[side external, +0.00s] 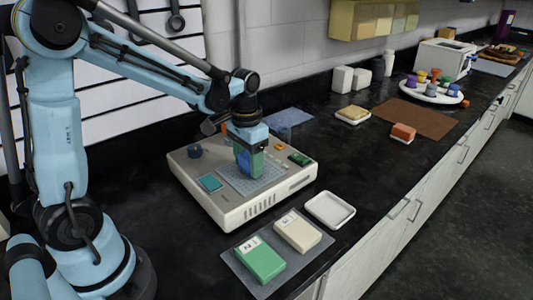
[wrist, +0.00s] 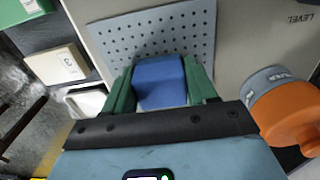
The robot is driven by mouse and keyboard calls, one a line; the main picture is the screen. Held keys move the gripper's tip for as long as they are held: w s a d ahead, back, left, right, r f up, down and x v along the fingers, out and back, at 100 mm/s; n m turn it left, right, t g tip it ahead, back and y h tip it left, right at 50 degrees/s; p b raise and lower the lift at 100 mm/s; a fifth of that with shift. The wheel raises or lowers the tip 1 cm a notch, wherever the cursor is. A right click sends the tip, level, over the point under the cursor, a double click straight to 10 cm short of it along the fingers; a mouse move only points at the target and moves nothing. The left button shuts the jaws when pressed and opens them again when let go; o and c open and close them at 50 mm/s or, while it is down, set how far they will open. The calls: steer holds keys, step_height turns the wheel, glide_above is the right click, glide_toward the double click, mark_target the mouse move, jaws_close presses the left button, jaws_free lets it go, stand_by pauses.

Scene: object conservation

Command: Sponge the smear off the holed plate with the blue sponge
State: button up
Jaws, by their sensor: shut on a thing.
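My gripper (side external: 250,163) is shut on the blue sponge (side external: 242,161), low over the holed plate (side external: 268,181). In the wrist view the sponge (wrist: 160,82) sits between the two green fingers of my gripper (wrist: 161,88). The grey holed plate (wrist: 190,24) lies beyond it, with rows of dark holes. The plate is set on top of a pale boxy machine (side external: 235,207). I cannot tell whether the sponge touches the plate. No smear shows on the visible part of the plate; the part under the sponge and gripper is hidden.
A dark knob (side external: 194,151), a teal panel (side external: 210,183) and a green block (side external: 299,159) are on the machine. An orange and grey object (wrist: 285,105) stands close by my gripper. In front are a green box (side external: 260,262), a cream box (side external: 297,231) and an empty white tray (side external: 330,210).

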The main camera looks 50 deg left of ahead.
steer(key=shift+a+r, duration=0.1)
steer(key=shift+a, duration=2.05)
step_height(320, 180, up, 8)
steer(key=w+d+f, duration=0.1)
steer(key=d+f, duration=0.1)
steer(key=d, duration=1.3)
steer(key=w+d+f, duration=0.1)
steer(key=d+f, duration=0.1)
steer(key=d, duration=1.3)
glide_above(328, 211)
step_height(328, 211, down, 6)
steer(key=shift+d+f, duration=0.1)
steer(key=shift+f, duration=2.15)
steer(key=shift+f, duration=0.1)
